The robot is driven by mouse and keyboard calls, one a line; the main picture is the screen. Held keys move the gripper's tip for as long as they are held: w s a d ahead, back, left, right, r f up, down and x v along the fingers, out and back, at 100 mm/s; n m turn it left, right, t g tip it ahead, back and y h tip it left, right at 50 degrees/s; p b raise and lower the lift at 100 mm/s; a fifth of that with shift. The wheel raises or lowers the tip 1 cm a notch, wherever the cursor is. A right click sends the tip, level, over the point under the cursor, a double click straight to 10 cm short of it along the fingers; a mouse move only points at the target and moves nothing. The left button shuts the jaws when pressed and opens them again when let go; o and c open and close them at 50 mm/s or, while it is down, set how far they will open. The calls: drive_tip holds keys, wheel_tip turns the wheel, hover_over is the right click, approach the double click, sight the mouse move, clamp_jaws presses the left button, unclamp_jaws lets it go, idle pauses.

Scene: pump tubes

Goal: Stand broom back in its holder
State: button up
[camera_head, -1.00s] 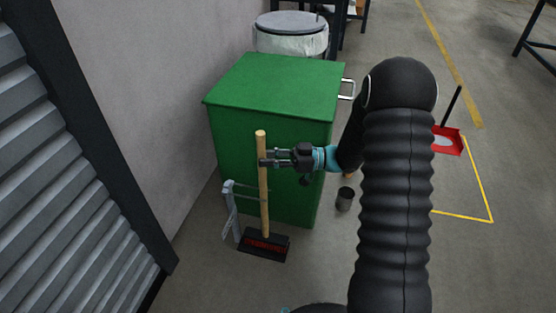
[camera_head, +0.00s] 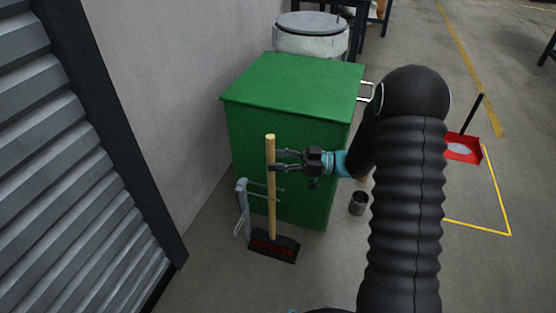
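The broom (camera_head: 271,205) stands nearly upright, with a pale wooden handle and a dark head with red bristles (camera_head: 273,246) at the floor. The grey metal holder (camera_head: 243,208) stands just left of it, and its thin prongs reach right to either side of the handle. My gripper (camera_head: 278,160) comes from the right at the upper handle, above the prongs. Its two fingers are spread apart, with their tips close to the handle. Whether a fingertip still touches the wood cannot be told.
A green bin (camera_head: 290,90) stands right behind the broom, with a wall (camera_head: 170,90) to the left. A small dark can (camera_head: 359,203) is on the floor to the right. A red dustpan (camera_head: 463,149) lies farther right. A grey-lidded drum (camera_head: 311,40) stands behind the bin.

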drive_tip(key=shift+f, duration=0.1)
drive_tip(key=d, duration=1.2)
drive_tip(key=shift+s+f, duration=0.15)
drive_tip(key=shift+s, duration=0.2)
